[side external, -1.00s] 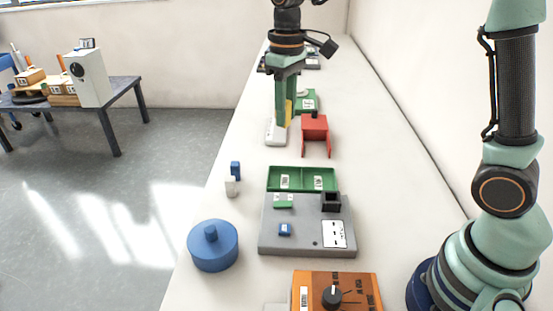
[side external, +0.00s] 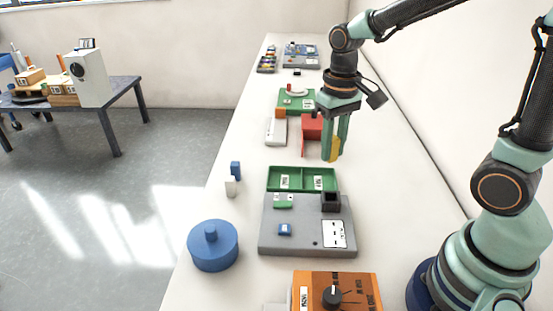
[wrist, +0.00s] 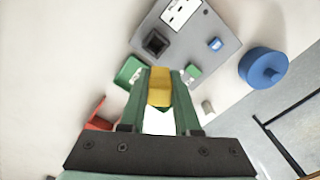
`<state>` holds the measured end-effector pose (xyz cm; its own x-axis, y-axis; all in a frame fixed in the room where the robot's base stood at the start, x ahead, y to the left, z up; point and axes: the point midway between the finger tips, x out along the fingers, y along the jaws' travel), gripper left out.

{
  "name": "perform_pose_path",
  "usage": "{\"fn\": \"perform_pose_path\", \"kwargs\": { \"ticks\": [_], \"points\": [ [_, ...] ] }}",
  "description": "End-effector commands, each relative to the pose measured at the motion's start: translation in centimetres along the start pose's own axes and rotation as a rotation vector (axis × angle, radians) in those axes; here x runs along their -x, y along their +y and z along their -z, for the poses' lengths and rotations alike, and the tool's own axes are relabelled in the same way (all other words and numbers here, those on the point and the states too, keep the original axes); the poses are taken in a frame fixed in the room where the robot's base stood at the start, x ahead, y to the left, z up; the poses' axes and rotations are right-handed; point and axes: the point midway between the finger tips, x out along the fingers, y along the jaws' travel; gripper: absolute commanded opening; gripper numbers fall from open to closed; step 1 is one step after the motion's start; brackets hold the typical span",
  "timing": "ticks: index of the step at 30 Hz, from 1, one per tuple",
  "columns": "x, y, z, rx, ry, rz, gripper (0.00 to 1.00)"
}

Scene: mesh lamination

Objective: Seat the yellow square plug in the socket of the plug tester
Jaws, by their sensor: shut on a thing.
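My gripper (side external: 334,157) is shut on the yellow square plug (side external: 335,147), which sits between the green fingers. In the wrist view the plug (wrist: 159,88) shows between the fingertips. The plug tester (side external: 275,240) is a grey board nearer the side camera. Its black square socket (side external: 331,204) stands up at its back right corner, and its opening looks empty. The socket (wrist: 155,42) is also in the wrist view, beyond the fingertips. The gripper is above the table, behind the tester and the green tray, apart from both.
The green two-part tray (side external: 303,168) lies right behind the tester. A red bracket (side external: 311,127) stands beside the gripper. A blue round knobbed piece (side external: 212,248) is left of the tester, and an orange box (side external: 358,283) in front. The table right of the tester is clear.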

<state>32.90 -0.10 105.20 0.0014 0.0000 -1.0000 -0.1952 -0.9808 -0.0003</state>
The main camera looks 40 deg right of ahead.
Motion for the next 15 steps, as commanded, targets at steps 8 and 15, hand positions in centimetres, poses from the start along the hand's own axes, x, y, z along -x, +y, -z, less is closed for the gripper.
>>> {"fn": "perform_pose_path", "kwargs": {
  "ticks": [8, 15],
  "points": [
    [-2.3, 0.5, -0.9, -0.403, -0.002, -0.001, 0.0],
    [-3.2, 0.7, -1.2, -0.577, -0.001, 0.0, 0.0]
  ]
}}
